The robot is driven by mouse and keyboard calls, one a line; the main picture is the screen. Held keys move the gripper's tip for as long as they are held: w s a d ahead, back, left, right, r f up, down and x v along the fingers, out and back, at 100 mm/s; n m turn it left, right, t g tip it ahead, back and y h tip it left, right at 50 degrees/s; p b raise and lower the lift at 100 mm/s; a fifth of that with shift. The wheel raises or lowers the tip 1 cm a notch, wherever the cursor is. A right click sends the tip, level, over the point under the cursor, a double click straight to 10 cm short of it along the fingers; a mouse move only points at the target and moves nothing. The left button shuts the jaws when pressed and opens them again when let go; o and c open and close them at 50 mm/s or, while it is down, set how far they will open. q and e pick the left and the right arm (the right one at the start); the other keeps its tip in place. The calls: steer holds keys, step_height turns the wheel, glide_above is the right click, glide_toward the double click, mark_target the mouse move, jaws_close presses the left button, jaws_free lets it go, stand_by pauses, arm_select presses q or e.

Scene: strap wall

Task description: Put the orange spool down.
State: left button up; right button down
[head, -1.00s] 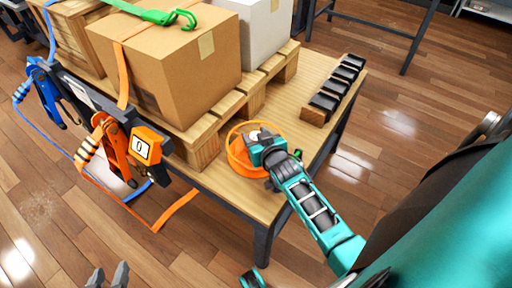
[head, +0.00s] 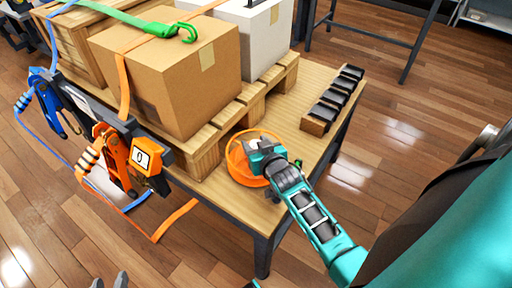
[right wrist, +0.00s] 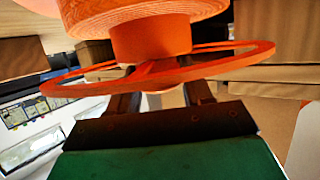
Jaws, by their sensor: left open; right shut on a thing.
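The orange spool (head: 237,162) is at the near right part of the wooden table, beside the pallet. My right gripper (head: 260,152) is over it and shut on it, partly covering it. In the right wrist view the spool (right wrist: 150,40) fills the top, its spoked flange between the fingers (right wrist: 160,98). I cannot tell whether the spool touches the tabletop (head: 222,192) or hangs just above it. My left gripper (head: 109,282) shows only as two grey fingertips, apart and empty, at the bottom edge, away from the table.
A pallet (head: 195,160) carries a strapped cardboard box (head: 170,75) and a white box (head: 265,40). A wooden rack with black pieces (head: 333,100) stands right of the spool. Orange (head: 120,160) and blue (head: 48,100) ratchets hang at the table's left edge. Bare tabletop lies around the spool.

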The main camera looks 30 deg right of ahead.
step_height(320, 180, up, 10)
steer(key=p, duration=0.3)
steer(key=shift+w, duration=0.1)
arm_select(q)
steer(key=shift+s+a+r+p, duration=0.15)
steer(key=shift+a+r+p, duration=0.15)
steer(key=shift+r+p, duration=0.3)
steer(key=shift+s+a+r+p, duration=0.15)
steer(key=shift+a+r+p, duration=0.1)
steer(key=shift+r+p, duration=0.35)
steer(key=shift+s+a+r+p, duration=0.15)
steer(key=shift+a+r+p, duration=0.25)
steer(key=shift+r, duration=0.3)
arm_select(e)
step_height(320, 180, up, 10)
steer(key=shift+f, duration=0.2)
